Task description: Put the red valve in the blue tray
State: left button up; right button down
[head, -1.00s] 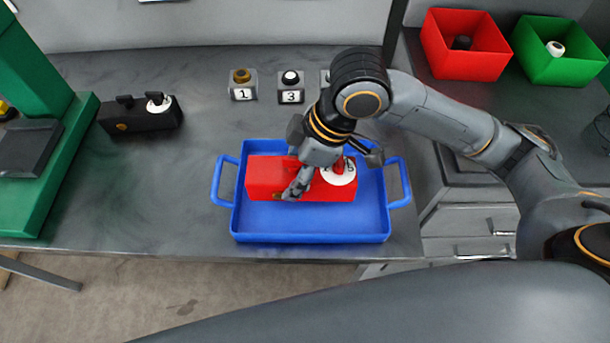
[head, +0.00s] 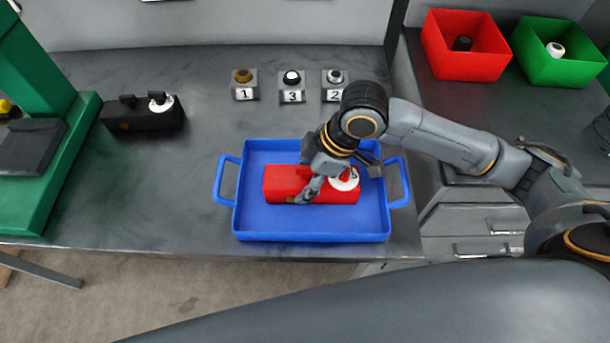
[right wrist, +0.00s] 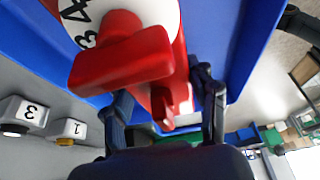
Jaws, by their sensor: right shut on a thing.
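The red valve (head: 285,184) is a red block with a white numbered dial and red knob at its right end. In the head view it lies within the walls of the blue tray (head: 310,224); whether it touches the floor is hard to tell. My right gripper (head: 309,190) is over the valve and shut on it. In the right wrist view the valve's red knob (right wrist: 122,58) and body are close up, with the fingers (right wrist: 165,110) at either side of a red part. My left gripper is not in view.
Numbered blocks (head: 292,88) stand behind the tray. A black device (head: 142,118) with a white dial is at left beside a green machine (head: 55,180). A red bin (head: 465,62) and green bin (head: 556,68) stand at back right.

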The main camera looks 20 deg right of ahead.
jog(key=shift+c, duration=2)
grip_release()
jog(key=shift+f, duration=0.1)
jog(key=v, duration=1.2)
